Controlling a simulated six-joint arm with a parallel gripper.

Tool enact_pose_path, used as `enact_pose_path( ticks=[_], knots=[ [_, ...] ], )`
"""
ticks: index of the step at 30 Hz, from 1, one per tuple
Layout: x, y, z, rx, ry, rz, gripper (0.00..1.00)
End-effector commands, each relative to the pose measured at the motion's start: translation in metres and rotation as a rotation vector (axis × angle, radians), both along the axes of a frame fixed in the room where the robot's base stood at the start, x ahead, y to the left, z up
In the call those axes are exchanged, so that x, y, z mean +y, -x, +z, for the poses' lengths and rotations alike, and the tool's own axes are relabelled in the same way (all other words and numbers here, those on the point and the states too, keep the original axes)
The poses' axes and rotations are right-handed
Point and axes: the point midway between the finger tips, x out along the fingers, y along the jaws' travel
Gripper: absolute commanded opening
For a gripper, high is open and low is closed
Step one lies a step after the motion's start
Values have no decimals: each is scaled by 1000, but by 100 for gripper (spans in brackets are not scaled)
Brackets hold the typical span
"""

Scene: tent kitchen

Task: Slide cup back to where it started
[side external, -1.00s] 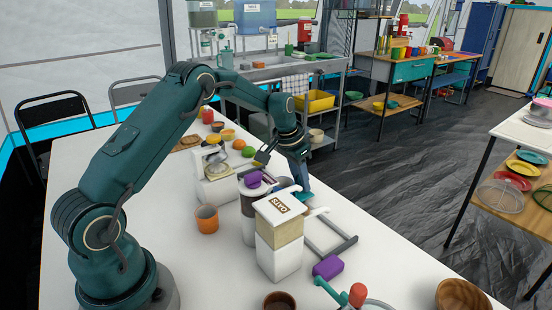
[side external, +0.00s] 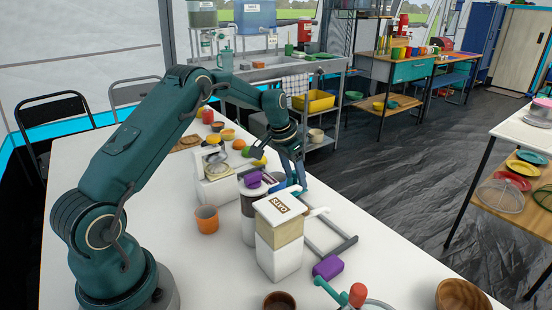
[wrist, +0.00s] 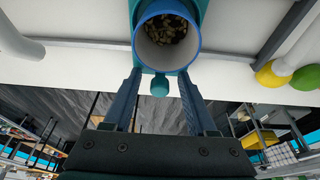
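A blue cup (wrist: 140,42) with a pale inside and brown bits in it is at the top middle of the wrist view. Teal shows around and below it, with a rounded teal knob (wrist: 160,86) on the near side. In the side view the cup (side external: 278,183) is mostly hidden behind the white dispensers. My gripper (wrist: 160,78) is open, its two fingers either side of the knob with gaps to it. The fingertips are close to the cup's near side; I cannot tell if they touch. In the side view my gripper (side external: 298,186) is low beside the dispensers.
A white dispenser with a wooden label (side external: 280,232) stands in front, and a grey metal frame (side external: 335,240) lies to its right. An orange cup (side external: 207,219) is left of it. Yellow (wrist: 270,76) and green (wrist: 306,77) round things are at right in the wrist view.

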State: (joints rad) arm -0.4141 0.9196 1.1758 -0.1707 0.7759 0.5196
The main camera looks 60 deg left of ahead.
Motion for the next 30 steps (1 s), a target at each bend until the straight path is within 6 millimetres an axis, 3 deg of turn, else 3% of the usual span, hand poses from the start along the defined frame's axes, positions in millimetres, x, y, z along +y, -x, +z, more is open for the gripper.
enact_pose_path(
  ticks=[5, 24, 30],
  knots=[
    [0, 0, 3, 0, 0, 0, 57],
    [0, 0, 62, -1, -1, -1, 57],
    [0, 0, 70, 1, 0, 0, 57]
  ],
)
